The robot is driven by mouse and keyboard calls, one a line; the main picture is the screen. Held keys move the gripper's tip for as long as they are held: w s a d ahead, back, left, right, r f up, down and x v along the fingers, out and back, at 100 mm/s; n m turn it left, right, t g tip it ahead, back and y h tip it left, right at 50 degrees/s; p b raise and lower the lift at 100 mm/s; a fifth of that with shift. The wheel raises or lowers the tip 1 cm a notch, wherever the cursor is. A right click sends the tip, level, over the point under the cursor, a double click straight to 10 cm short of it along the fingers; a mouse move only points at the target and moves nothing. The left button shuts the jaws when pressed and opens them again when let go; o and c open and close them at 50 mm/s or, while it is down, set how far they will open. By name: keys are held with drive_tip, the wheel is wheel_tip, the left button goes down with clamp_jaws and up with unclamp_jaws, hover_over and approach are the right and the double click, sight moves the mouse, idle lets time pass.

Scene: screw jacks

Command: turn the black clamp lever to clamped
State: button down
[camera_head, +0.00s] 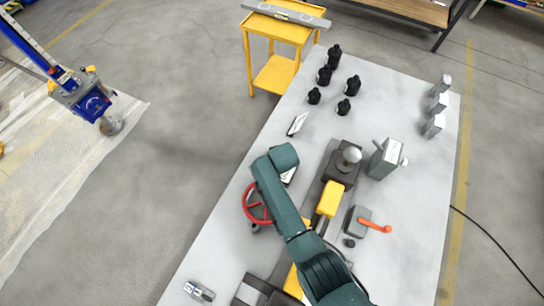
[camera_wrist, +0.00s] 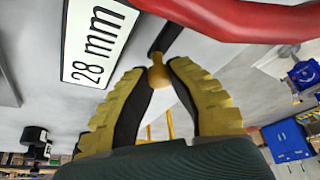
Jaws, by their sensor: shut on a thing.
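In the wrist view, my gripper (camera_wrist: 158,73) has its two yellow and black fingers closed around a small brass-coloured knob at the near end of a short black lever (camera_wrist: 167,38). The lever runs up toward the red handwheel rim (camera_wrist: 240,18), which hides its far end. I cannot tell the lever's clamp position. In the head view, the red handwheel (camera_head: 249,208) stands left of my arm. There my arm hides the lever and my gripper.
A white "28 mm" plate (camera_wrist: 95,42) lies left of the lever. On the bench (camera_head: 225,235) are a grey block with an orange lever (camera_head: 375,226), a grey box (camera_head: 385,158) and several black knobbed parts (camera_head: 334,57). The bench's left front is mostly clear.

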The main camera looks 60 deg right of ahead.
drive_tip(key=c, duration=0.9)
unclamp_jaws()
drive_tip(key=shift+s+f, duration=0.15)
drive_tip(key=v, duration=1.2)
